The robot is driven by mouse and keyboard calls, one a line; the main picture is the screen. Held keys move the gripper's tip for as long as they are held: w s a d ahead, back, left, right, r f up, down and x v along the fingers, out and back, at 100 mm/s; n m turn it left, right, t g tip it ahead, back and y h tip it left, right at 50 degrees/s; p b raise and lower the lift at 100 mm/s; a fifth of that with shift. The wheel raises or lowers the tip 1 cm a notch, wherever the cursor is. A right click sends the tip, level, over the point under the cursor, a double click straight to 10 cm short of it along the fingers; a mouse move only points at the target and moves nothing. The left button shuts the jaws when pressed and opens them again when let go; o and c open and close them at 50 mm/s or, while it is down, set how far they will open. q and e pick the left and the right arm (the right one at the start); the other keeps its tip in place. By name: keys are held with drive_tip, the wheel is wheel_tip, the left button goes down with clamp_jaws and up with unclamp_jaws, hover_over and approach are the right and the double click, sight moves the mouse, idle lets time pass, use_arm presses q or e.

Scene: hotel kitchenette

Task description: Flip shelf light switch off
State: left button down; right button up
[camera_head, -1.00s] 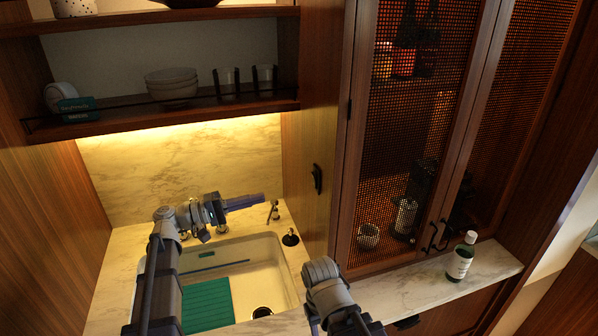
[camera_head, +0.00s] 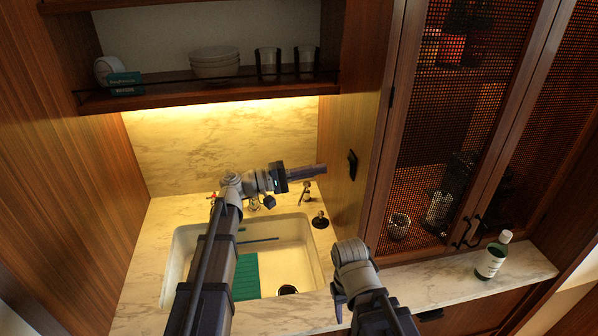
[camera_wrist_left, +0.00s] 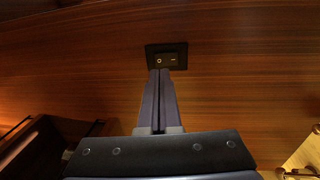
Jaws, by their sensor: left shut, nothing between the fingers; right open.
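The shelf light switch is a small black plate (camera_head: 352,165) on the wooden side panel right of the sink. The left wrist view shows its dark rocker (camera_wrist_left: 166,57) with small pale marks. My left gripper (camera_head: 324,170) is shut and empty, pointing right at the switch. In the left wrist view its fingertips (camera_wrist_left: 160,72) appear just below the rocker, at the plate's lower edge; I cannot tell whether they touch. The shelf light (camera_head: 225,106) glows warm yellow on the marble backsplash. My right gripper (camera_head: 340,303) is low in the head view, its fingers barely distinguishable.
A white sink (camera_head: 180,250) with a faucet (camera_head: 305,192) lies below my left arm. The shelf (camera_head: 210,94) above holds bowls and glasses. A mesh-door cabinet (camera_head: 405,110) stands right of the panel. A green bottle (camera_head: 492,257) stands on the marble ledge.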

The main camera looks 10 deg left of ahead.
sight(348, 162)
use_arm(q)
drive_tip(key=shift+x, duration=2.85)
drive_tip(key=shift+w+d+r+p, duration=0.1)
drive_tip(key=shift+d+r+p, duration=0.15)
drive_tip(key=shift+p, duration=0.2)
drive_tip(key=shift+r+y+p, duration=0.3)
drive_tip(key=shift+r+p, duration=0.1)
drive_tip(key=shift+p, duration=0.65)
drive_tip(key=shift+f+b, duration=0.3)
